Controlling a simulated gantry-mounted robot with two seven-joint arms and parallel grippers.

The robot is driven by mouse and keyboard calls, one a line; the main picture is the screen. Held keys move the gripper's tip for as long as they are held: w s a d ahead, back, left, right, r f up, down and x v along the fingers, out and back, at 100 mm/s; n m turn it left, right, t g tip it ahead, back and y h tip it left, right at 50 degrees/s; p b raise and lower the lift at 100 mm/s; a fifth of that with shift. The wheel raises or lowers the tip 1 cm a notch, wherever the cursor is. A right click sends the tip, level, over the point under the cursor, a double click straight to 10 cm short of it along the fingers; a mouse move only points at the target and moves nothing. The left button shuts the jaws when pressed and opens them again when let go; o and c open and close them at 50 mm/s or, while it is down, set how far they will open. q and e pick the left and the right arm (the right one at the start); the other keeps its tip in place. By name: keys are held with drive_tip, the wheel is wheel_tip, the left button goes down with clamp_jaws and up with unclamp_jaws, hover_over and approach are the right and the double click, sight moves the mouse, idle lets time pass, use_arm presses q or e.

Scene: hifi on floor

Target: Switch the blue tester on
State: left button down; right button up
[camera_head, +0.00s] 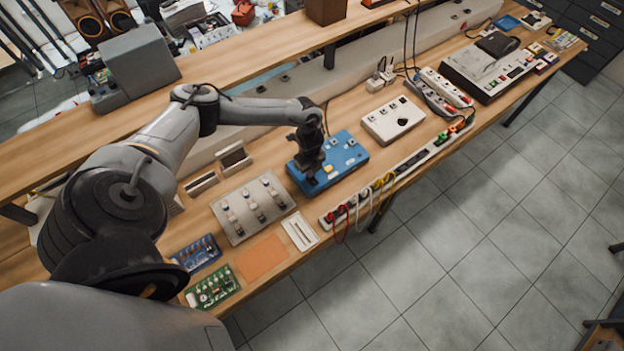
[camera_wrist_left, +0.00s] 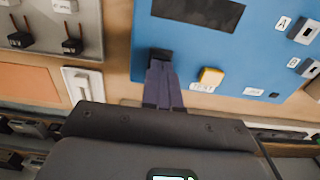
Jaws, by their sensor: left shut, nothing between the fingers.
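The blue tester (camera_head: 345,158) lies flat on the wooden bench, with light and yellow controls on its top. In the left wrist view the tester (camera_wrist_left: 185,48) shows a dark panel (camera_wrist_left: 200,12), a yellow button (camera_wrist_left: 211,76) by a "TEST" label, and grey-black switches (camera_wrist_left: 304,31) at the right. My left gripper (camera_head: 312,177) points down over the tester's near left part, with its fingers shut and empty. In the wrist view the left gripper's tips (camera_wrist_left: 160,58) are at a dark spot near the tester's edge. I cannot tell contact there. My right gripper is not in view.
A grey panel with several levers (camera_head: 253,208) lies left of the tester, and a white box (camera_head: 393,121) lies right. A power strip with coloured plugs (camera_head: 395,175) runs along the bench's front edge. An orange mat (camera_head: 262,259) lies near the front left.

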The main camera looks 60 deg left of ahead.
use_arm(q)
drive_tip(key=shift+f+b, duration=0.35)
drive_tip(key=shift+f, duration=0.2)
drive_tip(key=shift+r, duration=0.15)
wheel_tip(320, 180, up, 7)
drive_tip(key=p, duration=0.7)
drive_tip(key=shift+f, duration=0.2)
idle(0.4)
